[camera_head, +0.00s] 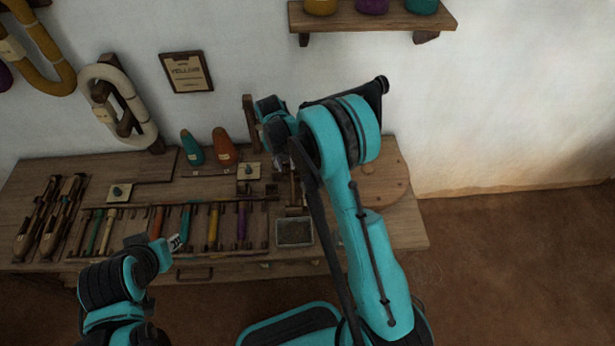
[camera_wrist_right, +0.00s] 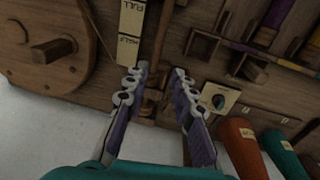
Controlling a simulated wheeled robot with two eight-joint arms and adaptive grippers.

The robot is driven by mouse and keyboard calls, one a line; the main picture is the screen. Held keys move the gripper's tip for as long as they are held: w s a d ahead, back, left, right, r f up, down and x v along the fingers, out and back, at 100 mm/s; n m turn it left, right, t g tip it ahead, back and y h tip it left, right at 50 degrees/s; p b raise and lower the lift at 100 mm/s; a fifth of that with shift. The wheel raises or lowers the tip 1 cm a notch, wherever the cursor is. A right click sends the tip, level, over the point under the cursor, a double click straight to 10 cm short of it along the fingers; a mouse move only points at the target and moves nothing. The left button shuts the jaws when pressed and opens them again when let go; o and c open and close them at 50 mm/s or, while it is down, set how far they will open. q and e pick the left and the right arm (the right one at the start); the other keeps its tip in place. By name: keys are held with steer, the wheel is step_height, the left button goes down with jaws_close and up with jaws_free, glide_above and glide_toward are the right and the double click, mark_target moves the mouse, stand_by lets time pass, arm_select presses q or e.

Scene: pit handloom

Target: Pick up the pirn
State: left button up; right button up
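Several pirns wound in orange, teal, yellow and purple lie in a rack on the bench; the purple one (camera_head: 242,222) and yellow one (camera_head: 213,226) are nearest the right end. The wrist view also shows the purple pirn (camera_wrist_right: 280,13) at its top right, away from my fingers. My right gripper (camera_wrist_right: 155,82) is open over the bench, with a slim brown wooden rod (camera_wrist_right: 161,52) beyond the gap. I cannot tell whether that rod is a bare pirn. In the head view my right arm hides much of that spot. My left gripper (camera_head: 174,243) is by the rack's front; its fingers are unclear.
A round wooden wheel (camera_wrist_right: 45,45) with a peg stands beside a FULL/HALF card (camera_wrist_right: 132,22). Orange (camera_head: 224,148) and teal (camera_head: 191,148) cones stand at the bench's back. Shuttles (camera_head: 45,222) lie at the left. A dark tray (camera_head: 295,232) sits at the front.

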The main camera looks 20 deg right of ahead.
steer(key=b, duration=0.1)
glide_above(292, 180)
steer(key=f, duration=0.5)
steer(key=shift+a+f, duration=0.1)
steer(key=shift+a, duration=0.15)
step_height(292, 180, down, 5)
steer(key=b, duration=0.2)
steer(key=shift+d+b, duration=0.1)
steer(key=shift+b, duration=0.2)
jaws_close()
